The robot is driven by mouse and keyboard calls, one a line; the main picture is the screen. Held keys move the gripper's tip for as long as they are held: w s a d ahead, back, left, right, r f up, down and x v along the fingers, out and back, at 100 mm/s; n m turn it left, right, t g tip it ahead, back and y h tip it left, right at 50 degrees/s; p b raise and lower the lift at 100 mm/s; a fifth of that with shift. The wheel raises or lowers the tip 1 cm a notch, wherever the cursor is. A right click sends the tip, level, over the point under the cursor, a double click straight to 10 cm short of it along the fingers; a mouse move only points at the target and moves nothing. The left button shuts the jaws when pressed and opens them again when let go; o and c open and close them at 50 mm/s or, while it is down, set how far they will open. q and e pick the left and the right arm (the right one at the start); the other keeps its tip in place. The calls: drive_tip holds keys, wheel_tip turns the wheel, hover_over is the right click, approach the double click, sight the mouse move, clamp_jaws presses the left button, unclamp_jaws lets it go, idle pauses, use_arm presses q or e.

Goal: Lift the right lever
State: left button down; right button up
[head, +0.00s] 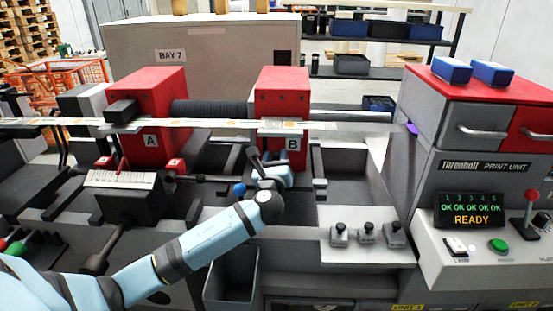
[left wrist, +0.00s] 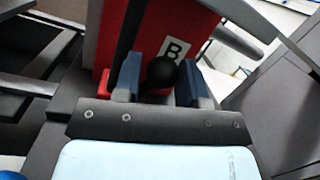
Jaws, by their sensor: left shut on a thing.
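The right lever shows in the left wrist view as a round black knob (left wrist: 162,71) in front of the red block marked B (left wrist: 178,30). My left gripper (left wrist: 160,85) has its two blue-grey fingers on either side of this knob and is shut on it. In the head view my left gripper (head: 266,168) is just in front of and below red block B (head: 282,92), and it hides most of the lever. My right gripper is in neither view.
Red block A (head: 150,110) stands to the left, with a black roller (head: 210,107) between the blocks. A pale label strip (head: 210,123) runs across both. A blue knob (head: 239,189) is close beside my left gripper. The print unit (head: 483,165) stands at the right.

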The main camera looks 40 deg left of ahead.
use_arm(q)
drive_tip(key=c, duration=0.7)
unclamp_jaws()
drive_tip(key=shift+d+f, duration=0.1)
drive_tip(key=shift+f, duration=0.25)
drive_tip(key=shift+c, duration=0.2)
drive_tip(key=shift+o, duration=0.2)
drive_tip(key=shift+r, duration=0.15)
drive_tip(key=shift+s, duration=0.1)
drive_tip(key=b+v, duration=0.1)
drive_tip(key=v, duration=1.2)
drive_tip(key=shift+s+d+b, duration=0.15)
drive_tip(key=shift+s+b, duration=0.15)
drive_tip(key=shift+b, duration=0.05)
